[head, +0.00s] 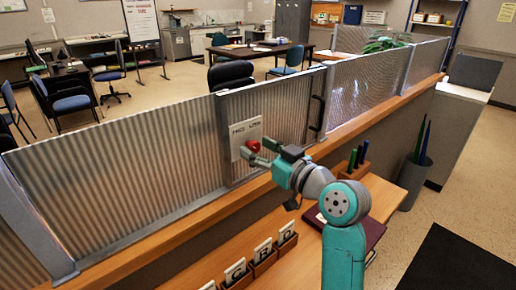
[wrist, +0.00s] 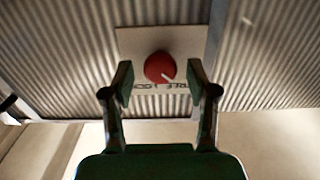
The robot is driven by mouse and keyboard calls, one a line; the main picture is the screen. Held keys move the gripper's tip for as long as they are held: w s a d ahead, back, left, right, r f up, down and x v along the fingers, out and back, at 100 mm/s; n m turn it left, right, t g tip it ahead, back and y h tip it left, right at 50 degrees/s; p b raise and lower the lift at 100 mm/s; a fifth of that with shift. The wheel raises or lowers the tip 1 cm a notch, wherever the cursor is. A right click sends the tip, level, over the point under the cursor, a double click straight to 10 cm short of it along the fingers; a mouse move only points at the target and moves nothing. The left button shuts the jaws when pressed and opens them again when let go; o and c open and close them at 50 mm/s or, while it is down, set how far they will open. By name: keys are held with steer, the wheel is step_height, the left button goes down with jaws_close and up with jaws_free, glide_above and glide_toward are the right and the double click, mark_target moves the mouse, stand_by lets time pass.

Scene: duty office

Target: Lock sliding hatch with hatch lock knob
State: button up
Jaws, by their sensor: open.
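The hatch lock knob (head: 253,146) is red and round. It sits on a pale lettered plate (head: 243,132) on the ribbed screen. My gripper (head: 259,150) is open in front of the knob. In the wrist view its fingertips (wrist: 160,78) stand either side of the knob, apart from it.
A wooden ledge (head: 385,111) runs under the screen. Below it, a desk (head: 385,195) holds lettered card boxes (head: 262,252), a pen block (head: 353,168) and a dark red book (head: 371,222). A grey bin (head: 414,180) stands to the right. Chairs and tables fill the room beyond.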

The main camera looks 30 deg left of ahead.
steer(key=shift+w+a, duration=0.1)
steer(key=shift+a, duration=0.15)
jaws_close()
